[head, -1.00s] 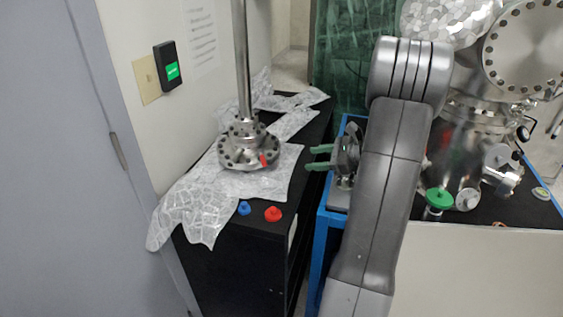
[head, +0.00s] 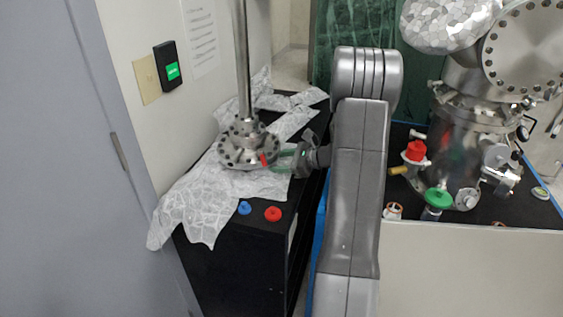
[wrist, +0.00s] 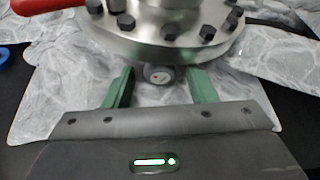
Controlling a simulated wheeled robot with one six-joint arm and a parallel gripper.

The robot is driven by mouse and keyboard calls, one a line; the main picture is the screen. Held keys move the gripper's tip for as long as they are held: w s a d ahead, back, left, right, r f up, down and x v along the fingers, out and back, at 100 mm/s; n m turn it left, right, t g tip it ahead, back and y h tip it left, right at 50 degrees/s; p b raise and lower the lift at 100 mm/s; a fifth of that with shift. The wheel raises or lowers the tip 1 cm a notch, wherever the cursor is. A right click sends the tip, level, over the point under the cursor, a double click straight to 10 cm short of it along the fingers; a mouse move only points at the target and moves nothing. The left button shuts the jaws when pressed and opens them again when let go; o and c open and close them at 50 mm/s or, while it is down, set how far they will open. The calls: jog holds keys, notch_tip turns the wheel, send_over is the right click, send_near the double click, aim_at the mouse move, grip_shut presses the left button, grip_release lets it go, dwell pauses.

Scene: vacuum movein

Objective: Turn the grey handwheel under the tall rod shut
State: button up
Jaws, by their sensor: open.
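The tall rod (head: 242,60) stands upright on a bolted steel flange (head: 243,145) on the crumpled foil over the black cabinet. In the wrist view the flange (wrist: 165,35) fills the top. A small round grey handwheel (wrist: 158,74) shows under its rim, facing me. I cannot make it out in the head view. My gripper (head: 279,161) is at the flange's right side. Its two green fingers (wrist: 160,84) are open, one on each side of the handwheel, with gaps visible between. Whether the fingertips reach past the wheel is hard to tell.
A red lever (wrist: 50,5) sticks out from the flange at upper left. A blue cap (head: 244,208) and a red cap (head: 273,214) lie near the cabinet's front edge. The large steel chamber (head: 455,140) stands to the right, with a green knob (head: 438,197).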

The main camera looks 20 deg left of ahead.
jog(key=c, duration=1)
jog(key=shift+o, duration=0.2)
jog(key=shift+r+p, duration=0.15)
jog(key=shift+p, duration=0.45)
jog(key=m+p, duration=0.1)
jog(key=p, duration=0.2)
jog(key=shift+w+r+g, duration=0.1)
jog(key=shift+r+g, duration=0.05)
jog(key=shift+g, duration=0.25)
jog(key=m+g+p, duration=0.1)
jog(key=p, duration=0.1)
jog(key=m+g+p, duration=0.1)
jog(key=m, duration=0.1)
jog(key=shift+w+f+p, duration=0.1)
jog(key=shift+f+p, duration=0.15)
jog(key=shift+p, duration=0.15)
jog(key=o, duration=1)
jog(key=shift+c, duration=0.2)
jog(key=shift+d, duration=0.15)
